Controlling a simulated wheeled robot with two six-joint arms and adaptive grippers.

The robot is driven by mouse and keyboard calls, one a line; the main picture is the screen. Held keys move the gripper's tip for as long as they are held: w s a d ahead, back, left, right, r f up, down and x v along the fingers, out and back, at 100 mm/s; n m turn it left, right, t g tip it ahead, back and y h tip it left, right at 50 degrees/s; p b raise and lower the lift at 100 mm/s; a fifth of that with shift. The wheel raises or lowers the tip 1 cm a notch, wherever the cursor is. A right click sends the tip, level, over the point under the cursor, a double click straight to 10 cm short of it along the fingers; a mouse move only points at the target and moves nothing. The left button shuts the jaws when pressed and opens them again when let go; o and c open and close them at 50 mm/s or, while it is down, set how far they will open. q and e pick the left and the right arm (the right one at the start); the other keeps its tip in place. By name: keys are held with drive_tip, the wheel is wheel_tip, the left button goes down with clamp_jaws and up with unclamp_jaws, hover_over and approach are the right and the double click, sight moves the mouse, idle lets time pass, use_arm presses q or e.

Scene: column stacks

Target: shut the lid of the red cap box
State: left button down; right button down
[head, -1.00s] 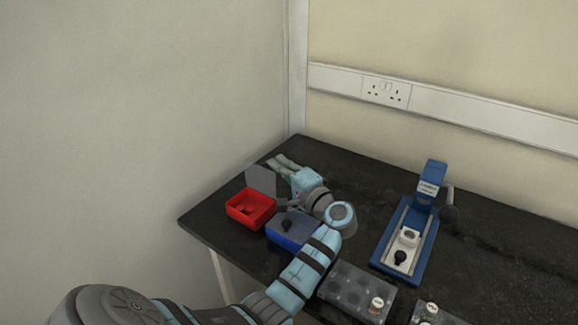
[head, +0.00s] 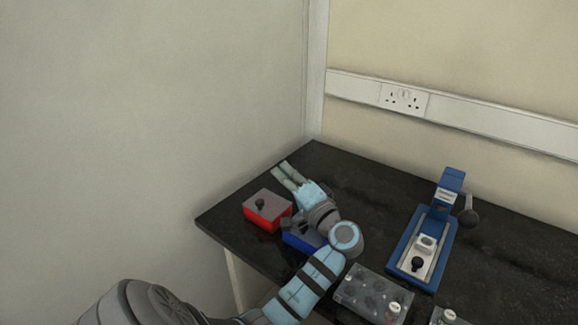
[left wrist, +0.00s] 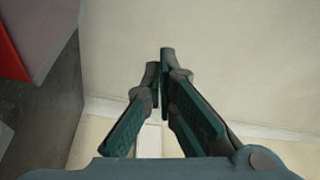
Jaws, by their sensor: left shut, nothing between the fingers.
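The red cap box (head: 264,221) stands near the left edge of the black table. Its grey lid (head: 268,203) with a dark knob lies flat over the top and looks closed. In the left wrist view, part of the red box (left wrist: 10,62) and its grey lid (left wrist: 45,30) show at the upper left. My left gripper (head: 282,170) is just behind and to the right of the box, shut and empty; in the left wrist view its fingertips (left wrist: 160,68) are close together. My right gripper is not in view.
A blue box (head: 301,240) stands right beside the red one, partly hidden by my left arm. A blue press-like device (head: 424,243) stands to the right. A clear grey rack (head: 366,290) with a vial is at the front. Walls close off the back and left.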

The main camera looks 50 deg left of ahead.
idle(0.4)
use_arm(q)
wheel_tip(320, 180, up, 4)
drive_tip(key=p, duration=0.4)
drive_tip(key=d+f, duration=0.1)
drive_tip(key=d, duration=0.2)
drive_tip(key=w+d+f+b, duration=0.1)
drive_tip(key=d, duration=0.2)
drive_tip(key=d+f+b, duration=0.1)
drive_tip(key=d, duration=0.1)
drive_tip(key=shift+w+d+f, duration=0.15)
drive_tip(key=shift+w+d, duration=0.2)
drive_tip(key=shift+d, duration=0.05)
drive_tip(key=shift+d+f, duration=0.1)
drive_tip(key=shift+d, duration=0.2)
